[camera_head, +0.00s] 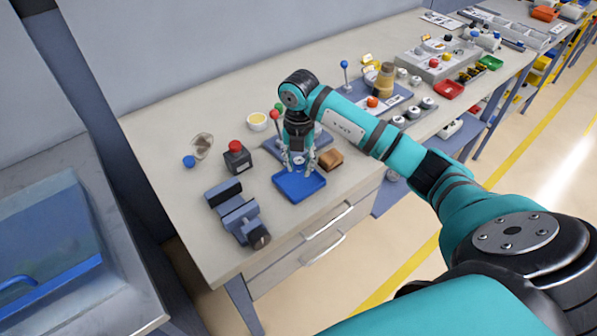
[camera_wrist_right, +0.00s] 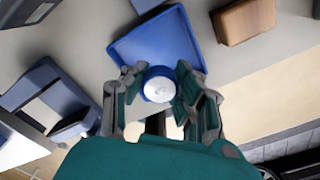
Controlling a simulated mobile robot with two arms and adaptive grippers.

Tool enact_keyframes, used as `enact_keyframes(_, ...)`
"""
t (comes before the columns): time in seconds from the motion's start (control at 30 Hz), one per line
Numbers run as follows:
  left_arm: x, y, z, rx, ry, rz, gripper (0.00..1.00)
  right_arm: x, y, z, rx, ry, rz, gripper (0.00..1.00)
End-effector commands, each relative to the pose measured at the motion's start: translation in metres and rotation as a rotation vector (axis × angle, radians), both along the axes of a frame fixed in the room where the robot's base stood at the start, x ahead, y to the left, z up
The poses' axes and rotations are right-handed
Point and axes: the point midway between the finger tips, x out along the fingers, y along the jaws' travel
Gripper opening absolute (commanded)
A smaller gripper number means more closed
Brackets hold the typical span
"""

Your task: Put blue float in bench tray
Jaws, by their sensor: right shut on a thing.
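The bench tray (camera_head: 299,189) is a shallow blue tray lying near the bench's front edge. It also shows in the right wrist view (camera_wrist_right: 158,42). My right gripper (camera_head: 299,164) points down over the tray's back part. In the right wrist view its fingers (camera_wrist_right: 158,88) are closed on either side of a small round thing with a white top and a blue rim, which I take as the blue float (camera_wrist_right: 157,90). The fingers hide part of its sides. I cannot tell whether its underside touches the tray. My left gripper is not in view.
A brown block (camera_head: 330,159) lies right of the tray. A grey-blue vise (camera_head: 238,215) stands to the left, with a red-button box (camera_head: 237,159) behind it. Blue, green and red knobbed levers stand nearby. A transparent blue tank (camera_head: 45,240) stands at lower left.

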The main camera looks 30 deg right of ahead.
Motion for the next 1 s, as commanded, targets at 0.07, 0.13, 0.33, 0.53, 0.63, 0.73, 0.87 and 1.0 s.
enact_keyframes(0.07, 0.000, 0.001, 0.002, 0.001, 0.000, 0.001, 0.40, 0.000, 0.000, -0.005, 0.001, 0.000, 0.000, 0.07)
enact_keyframes(0.13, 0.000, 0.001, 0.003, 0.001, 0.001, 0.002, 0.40, 0.000, 0.000, -0.011, 0.000, 0.001, 0.001, 0.07)
enact_keyframes(0.33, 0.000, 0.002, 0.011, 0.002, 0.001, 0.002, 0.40, -0.001, 0.001, -0.037, 0.001, 0.002, 0.002, 0.07)
enact_keyframes(0.53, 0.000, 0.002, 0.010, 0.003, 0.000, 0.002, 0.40, 0.000, 0.000, -0.043, -0.001, -0.002, 0.003, 0.07)
enact_keyframes(0.63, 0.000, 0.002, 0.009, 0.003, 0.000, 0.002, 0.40, 0.000, 0.000, -0.043, 0.000, -0.001, 0.003, 0.07)
enact_keyframes(0.73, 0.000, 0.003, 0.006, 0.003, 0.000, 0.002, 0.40, 0.000, 0.000, -0.047, -0.001, -0.001, 0.003, 0.07)
enact_keyframes(0.87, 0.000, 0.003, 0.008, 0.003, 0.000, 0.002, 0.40, 0.000, 0.000, -0.046, 0.000, -0.001, 0.003, 0.43)
enact_keyframes(1.0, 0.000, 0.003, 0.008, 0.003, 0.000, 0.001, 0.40, 0.000, 0.000, -0.045, 0.000, -0.001, 0.003, 0.51)
